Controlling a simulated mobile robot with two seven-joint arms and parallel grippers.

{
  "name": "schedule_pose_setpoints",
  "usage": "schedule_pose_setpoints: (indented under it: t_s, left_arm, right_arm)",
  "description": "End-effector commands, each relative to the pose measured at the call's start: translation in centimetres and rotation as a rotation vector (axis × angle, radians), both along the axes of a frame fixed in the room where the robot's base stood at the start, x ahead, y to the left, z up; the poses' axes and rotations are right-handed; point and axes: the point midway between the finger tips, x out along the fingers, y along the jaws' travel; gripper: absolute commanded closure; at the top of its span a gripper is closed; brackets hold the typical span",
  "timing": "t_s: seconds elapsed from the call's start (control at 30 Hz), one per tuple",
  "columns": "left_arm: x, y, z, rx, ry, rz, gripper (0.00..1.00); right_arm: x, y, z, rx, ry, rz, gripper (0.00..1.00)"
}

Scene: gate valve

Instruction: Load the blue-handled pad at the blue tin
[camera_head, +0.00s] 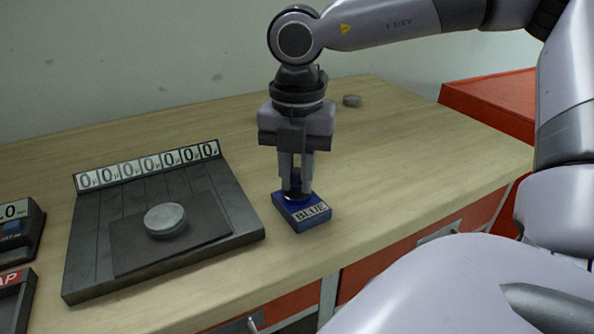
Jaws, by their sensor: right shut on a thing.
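My right gripper (296,182) points straight down over the blue tin (287,217), which carries a white label reading BLUE and sits near the table's front edge. The gripper is shut on the blue-handled pad, whose blue handle (294,180) shows a little between the fingers. The pad's lower part is at the top of the tin; I cannot tell whether it presses on what is inside. The fingers hide most of the pad. My left gripper is not in view.
A dark board (100,240) with a row of number tiles stands left of the tin, with a round grey disc (166,220) on its plate. A small grey disc (352,101) lies behind. The wooden table (410,150) is clear to the right.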

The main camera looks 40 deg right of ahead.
Motion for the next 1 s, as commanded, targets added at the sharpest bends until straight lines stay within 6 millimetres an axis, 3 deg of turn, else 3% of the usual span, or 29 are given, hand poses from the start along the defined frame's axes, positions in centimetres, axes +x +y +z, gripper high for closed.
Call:
schedule_pose_setpoints:
  t_s: [0.7,1.0]
  left_arm:
    - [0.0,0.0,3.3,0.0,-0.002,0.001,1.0]
    - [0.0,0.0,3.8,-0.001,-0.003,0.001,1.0]
  right_arm:
    - [0.0,0.0,6.0,-0.002,-0.003,0.0,1.0]
    - [0.0,0.0,7.0,-0.001,0.0,0.001,1.0]
